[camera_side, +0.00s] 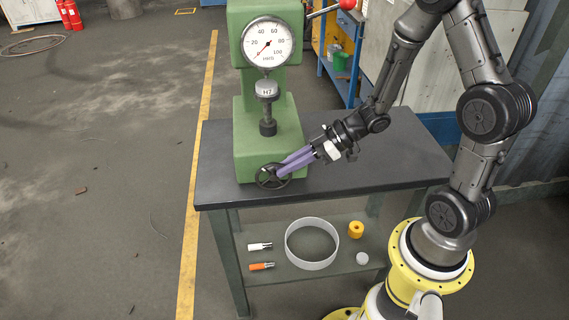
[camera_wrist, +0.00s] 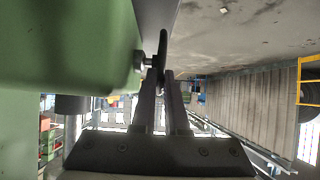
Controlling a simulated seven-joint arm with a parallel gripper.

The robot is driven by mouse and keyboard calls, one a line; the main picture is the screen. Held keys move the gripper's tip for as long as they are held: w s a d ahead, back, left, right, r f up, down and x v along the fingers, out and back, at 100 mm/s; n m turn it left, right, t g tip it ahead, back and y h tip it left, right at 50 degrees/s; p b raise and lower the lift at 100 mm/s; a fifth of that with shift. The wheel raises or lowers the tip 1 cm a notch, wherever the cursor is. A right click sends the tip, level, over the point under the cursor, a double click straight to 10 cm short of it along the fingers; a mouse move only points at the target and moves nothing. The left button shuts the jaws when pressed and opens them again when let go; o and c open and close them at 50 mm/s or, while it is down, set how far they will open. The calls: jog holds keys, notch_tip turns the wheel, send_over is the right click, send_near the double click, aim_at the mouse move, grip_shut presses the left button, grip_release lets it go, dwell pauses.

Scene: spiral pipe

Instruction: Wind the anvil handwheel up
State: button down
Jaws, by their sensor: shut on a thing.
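The black anvil handwheel (camera_side: 264,181) is on the lower front of the green press (camera_side: 254,110). In the wrist view the handwheel (camera_wrist: 162,50) shows edge-on, on a short shaft beside the green body. My gripper (camera_side: 283,171) reaches in from the right with its purple fingers at the wheel. In the wrist view my gripper (camera_wrist: 160,80) has its fingers on either side of the lower rim and is shut on it.
The press stands on a dark table (camera_side: 400,150). A round dial (camera_side: 268,43) is on its head and a lever with a red knob (camera_side: 347,4) is at upper right. The shelf below holds a white ring (camera_side: 289,250), a yellow part (camera_side: 356,229) and small items.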

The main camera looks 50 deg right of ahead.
jog(key=shift+s+d+f+t+y, duration=0.1)
jog(key=shift+d+f+t+y, duration=0.1)
jog(key=shift+t+y, duration=0.25)
jog(key=shift+s+d+f+t+y, duration=0.1)
jog(key=shift+f+t+y, duration=0.05)
jog(key=shift+t+y, duration=0.3)
jog(key=c, duration=0.9)
grip_release()
jog(key=shift+a, duration=0.1)
jog(key=shift+c, duration=0.2)
jog(key=shift+s, duration=0.1)
jog(key=v, duration=1.3)
jog(key=shift+s+d, duration=0.25)
jog(key=shift+d, duration=0.05)
